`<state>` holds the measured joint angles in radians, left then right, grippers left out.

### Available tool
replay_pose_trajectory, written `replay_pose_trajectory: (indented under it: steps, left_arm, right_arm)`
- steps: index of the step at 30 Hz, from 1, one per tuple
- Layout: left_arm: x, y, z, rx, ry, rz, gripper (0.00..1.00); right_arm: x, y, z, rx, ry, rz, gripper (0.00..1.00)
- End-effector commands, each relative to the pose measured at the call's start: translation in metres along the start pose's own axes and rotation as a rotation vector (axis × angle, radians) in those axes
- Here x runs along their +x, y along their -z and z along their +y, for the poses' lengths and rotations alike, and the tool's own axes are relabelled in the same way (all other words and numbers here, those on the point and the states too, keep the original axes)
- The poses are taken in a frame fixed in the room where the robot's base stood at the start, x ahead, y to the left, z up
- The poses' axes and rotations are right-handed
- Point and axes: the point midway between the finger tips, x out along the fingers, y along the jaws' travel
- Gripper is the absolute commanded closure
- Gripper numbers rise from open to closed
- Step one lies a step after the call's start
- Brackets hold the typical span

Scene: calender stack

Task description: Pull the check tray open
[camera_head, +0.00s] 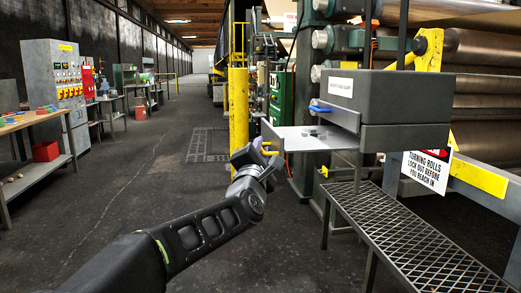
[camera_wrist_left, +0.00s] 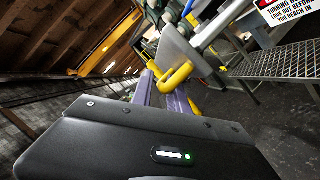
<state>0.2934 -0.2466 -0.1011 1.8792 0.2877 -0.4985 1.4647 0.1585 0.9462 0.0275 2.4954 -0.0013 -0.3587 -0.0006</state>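The check tray (camera_head: 290,137) is a flat metal plate that sticks out to the left from under a grey box (camera_head: 345,88), with small dark parts on it. Its yellow handle (camera_head: 268,138) is at the tray's left end. My left gripper (camera_head: 262,151) is at this handle. In the left wrist view the yellow handle (camera_wrist_left: 176,76) lies at the tips of the two purple fingers (camera_wrist_left: 162,95), which stand apart with a gap between them. Whether they touch the handle is unclear. The tray's plate (camera_wrist_left: 185,47) shows beyond it. My right gripper is out of view.
A blue-handled part (camera_head: 319,109) sits on the box front above the tray. A grated step (camera_head: 410,232) stands below, and large rolls (camera_head: 485,50) are behind. A yellow post (camera_head: 238,105) stands behind my gripper.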

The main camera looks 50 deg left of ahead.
Motion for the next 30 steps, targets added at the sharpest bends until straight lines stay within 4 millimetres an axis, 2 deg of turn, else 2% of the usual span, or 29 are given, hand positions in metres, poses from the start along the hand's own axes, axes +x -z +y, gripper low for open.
replay_pose_trajectory:
  steps: [5,18,30]
  left_arm:
    - [-0.009,0.000,0.001,-0.002,-0.001,-0.001,0.80]
    - [-0.073,0.000,0.001,-0.002,-0.002,-0.001,0.80]
    - [-0.078,0.000,0.000,0.000,0.000,0.000,0.80]
  right_arm:
    - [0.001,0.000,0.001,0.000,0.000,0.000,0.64]
    - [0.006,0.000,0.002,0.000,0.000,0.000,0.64]
    - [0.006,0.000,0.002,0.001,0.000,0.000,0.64]
